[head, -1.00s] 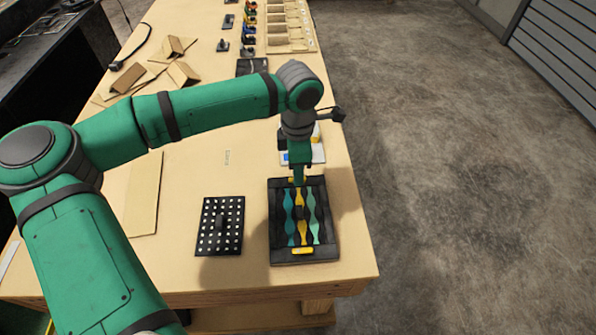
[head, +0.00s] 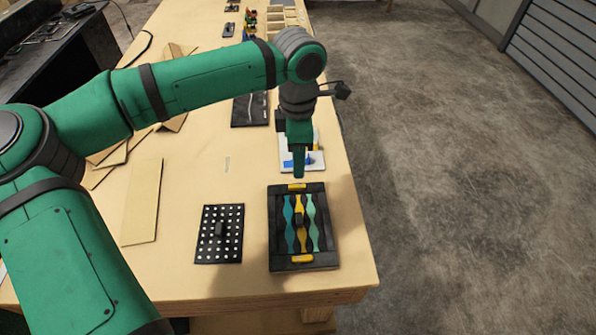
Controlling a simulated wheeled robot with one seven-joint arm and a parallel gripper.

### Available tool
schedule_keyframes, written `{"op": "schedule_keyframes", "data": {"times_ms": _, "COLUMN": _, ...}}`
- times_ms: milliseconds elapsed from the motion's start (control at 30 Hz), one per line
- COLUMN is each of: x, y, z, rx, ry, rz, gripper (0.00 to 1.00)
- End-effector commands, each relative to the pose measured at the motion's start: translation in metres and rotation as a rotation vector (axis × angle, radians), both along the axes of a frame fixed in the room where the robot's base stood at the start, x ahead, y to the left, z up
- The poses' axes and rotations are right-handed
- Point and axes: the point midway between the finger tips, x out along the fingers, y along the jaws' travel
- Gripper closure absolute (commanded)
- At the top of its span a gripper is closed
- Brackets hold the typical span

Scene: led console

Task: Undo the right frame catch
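A black frame (head: 329,225) lies near the front end of the table, with wavy teal, yellow and green strips (head: 312,222) inside it. One yellow catch (head: 297,187) sits on its far edge and another yellow catch (head: 302,259) on its near edge. Both lie roughly crosswise in the picture; which one is the right catch I cannot tell. My gripper (head: 299,175) points down just beyond and above the far catch, apart from it as far as I can see. Its fingers overlap in this view, so their opening is hidden. No held object shows.
A black plate with white dots (head: 208,240) lies left of the frame. A white board with blue and yellow parts (head: 315,158) lies behind my gripper. Cardboard pieces (head: 142,205) lie further left. The table's right edge is close to the frame.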

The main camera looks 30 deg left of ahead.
Motion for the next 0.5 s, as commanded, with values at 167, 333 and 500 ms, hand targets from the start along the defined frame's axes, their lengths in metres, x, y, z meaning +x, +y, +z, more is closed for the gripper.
{"op": "schedule_keyframes", "data": {"times_ms": 167, "x": 0.000, "y": 0.000, "z": 0.024, "rx": 0.001, "ry": -0.001, "rz": 0.001, "gripper": 0.71}}
{"op": "schedule_keyframes", "data": {"times_ms": 333, "x": 0.000, "y": 0.000, "z": 0.033, "rx": 0.001, "ry": 0.000, "rz": 0.000, "gripper": 0.71}}
{"op": "schedule_keyframes", "data": {"times_ms": 500, "x": 0.000, "y": 0.000, "z": 0.034, "rx": 0.000, "ry": 0.000, "rz": 0.000, "gripper": 0.71}}
